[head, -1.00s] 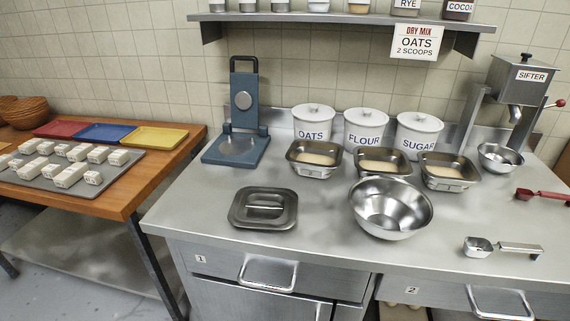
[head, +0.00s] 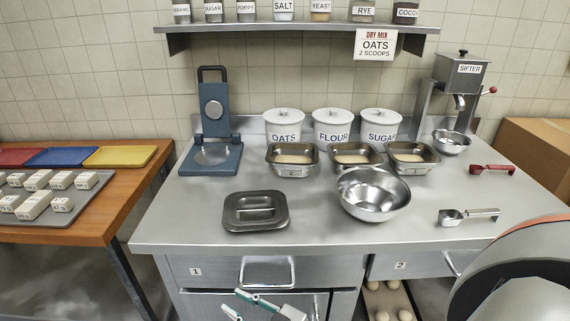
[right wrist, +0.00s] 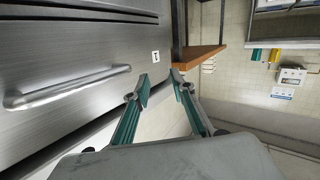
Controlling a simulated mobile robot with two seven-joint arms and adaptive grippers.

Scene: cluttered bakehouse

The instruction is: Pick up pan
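Three rectangular metal pans with pale contents stand in a row on the steel counter: a left pan (head: 292,172), a middle pan (head: 369,167) and a right pan (head: 414,170). A rectangular metal lid with a handle (head: 256,225) lies flat at the counter's front left. My right gripper (head: 233,301) is low in front of the drawers, below the counter top and well apart from the pans. In the right wrist view, the gripper (right wrist: 160,88) has its fingers apart with nothing between them, and no pan shows there. My left gripper is not in view.
A steel bowl (head: 373,207) sits in front of the middle and right pans. White canisters (head: 332,129) stand behind the pans. A blue press (head: 212,150) is left, a measuring scoop (head: 467,216) right. Drawer handles (head: 267,286) jut out below the counter edge.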

